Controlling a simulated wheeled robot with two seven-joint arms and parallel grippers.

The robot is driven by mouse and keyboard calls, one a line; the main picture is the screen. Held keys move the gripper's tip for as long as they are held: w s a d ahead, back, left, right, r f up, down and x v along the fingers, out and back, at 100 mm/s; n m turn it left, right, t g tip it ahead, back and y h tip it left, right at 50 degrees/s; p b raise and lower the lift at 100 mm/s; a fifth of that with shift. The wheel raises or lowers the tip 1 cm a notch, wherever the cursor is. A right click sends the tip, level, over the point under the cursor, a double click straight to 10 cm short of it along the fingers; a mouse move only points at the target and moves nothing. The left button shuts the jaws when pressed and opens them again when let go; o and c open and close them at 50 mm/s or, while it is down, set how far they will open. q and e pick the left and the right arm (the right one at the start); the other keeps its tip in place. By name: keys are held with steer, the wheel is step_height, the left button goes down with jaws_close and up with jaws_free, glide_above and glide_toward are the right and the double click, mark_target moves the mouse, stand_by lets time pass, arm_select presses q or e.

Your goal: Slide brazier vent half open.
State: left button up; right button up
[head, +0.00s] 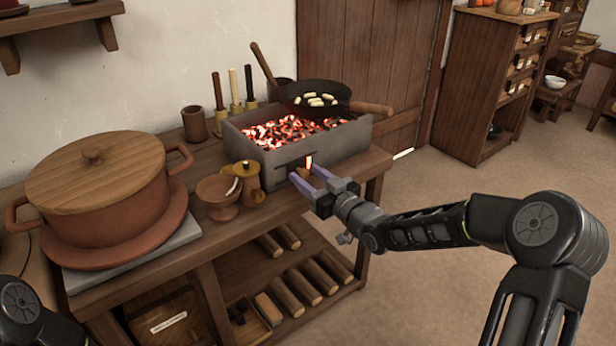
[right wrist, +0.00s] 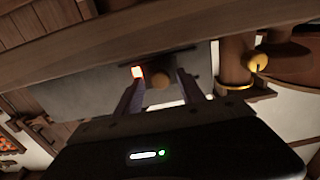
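The brazier (head: 310,145) is a grey open-topped box of glowing coals on the wooden bench. Its front has a vent slot with a small brown knob (head: 303,172). A narrow glowing opening (head: 308,161) shows at the slot's right end. My right gripper (head: 306,174) reaches the front, its purple fingers either side of the knob. In the right wrist view, which looks turned over, the knob (right wrist: 159,82) stands between the spread fingers (right wrist: 160,84), with gaps visible on both sides. The glow (right wrist: 138,72) lies beside the knob. My left gripper is out of view.
A pan (head: 316,93) of pale pieces sits over the brazier. A lidded jug (head: 247,182) and a footed bowl (head: 218,196) stand close left of the vent. A big lidded pot (head: 95,190) fills the bench's left. Floor to the right is clear.

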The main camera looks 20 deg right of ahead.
steer(key=p+v, duration=0.1)
steer(key=v, duration=0.6)
steer(key=shift+s, duration=0.35)
steer(key=shift+d, duration=0.1)
